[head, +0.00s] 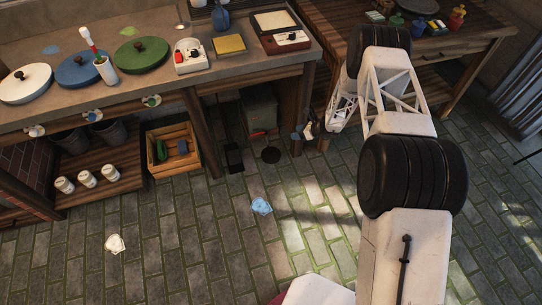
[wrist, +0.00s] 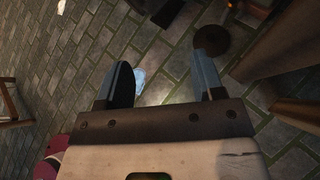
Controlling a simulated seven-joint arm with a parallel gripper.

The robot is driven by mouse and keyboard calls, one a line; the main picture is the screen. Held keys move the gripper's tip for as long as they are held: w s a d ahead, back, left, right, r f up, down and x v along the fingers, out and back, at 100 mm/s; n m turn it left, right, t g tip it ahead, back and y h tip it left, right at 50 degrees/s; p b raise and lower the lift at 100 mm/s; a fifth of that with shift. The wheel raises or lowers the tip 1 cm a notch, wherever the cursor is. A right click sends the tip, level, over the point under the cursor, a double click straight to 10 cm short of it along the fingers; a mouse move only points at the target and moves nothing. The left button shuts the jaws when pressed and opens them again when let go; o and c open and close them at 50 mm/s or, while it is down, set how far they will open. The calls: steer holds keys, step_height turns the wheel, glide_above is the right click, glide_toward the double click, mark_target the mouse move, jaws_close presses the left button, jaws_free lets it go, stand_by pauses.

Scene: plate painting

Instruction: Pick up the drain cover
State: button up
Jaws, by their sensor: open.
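A dark round disc, which looks like the drain cover (head: 271,154), lies on the brick floor in front of the workbench. It also shows in the wrist view, at the upper right, as a brown disc (wrist: 212,40) just beyond the right fingertip. In the head view my gripper (head: 303,137) is small and dark, to the right of the disc. I cannot tell its exact height above the floor. The disc seems uncovered and apart from the fingers.
A blue patch (head: 261,206) and a white patch (head: 115,243) mark the floor. Open floor lies in front and to the left.

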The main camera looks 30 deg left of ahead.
steer(key=w+a+f+m+t+y, duration=0.15)
steer(key=a+f, duration=0.25)
steer(key=f, duration=0.7)
steer(key=w+a+f+m+t, duration=0.15)
steer(key=a+f, duration=0.25)
steer(key=f, duration=0.7)
steer(key=t, duration=0.4)
glide_toward(272, 153)
steer(key=shift+w+a+f+h, duration=0.15)
steer(key=shift+w+a, duration=0.1)
steer(key=shift+a, duration=0.2)
steer(key=shift+w+a+r+h, duration=0.1)
steer(key=shift+w+a, duration=0.15)
steer(key=shift+a, duration=0.2)
steer(key=shift+a+f, duration=0.1)
steer(key=shift+x, duration=1.2)
steer(key=shift+a+f, duration=0.1)
steer(key=shift+x, duration=2.45)
steer(key=shift+c, duration=0.3)
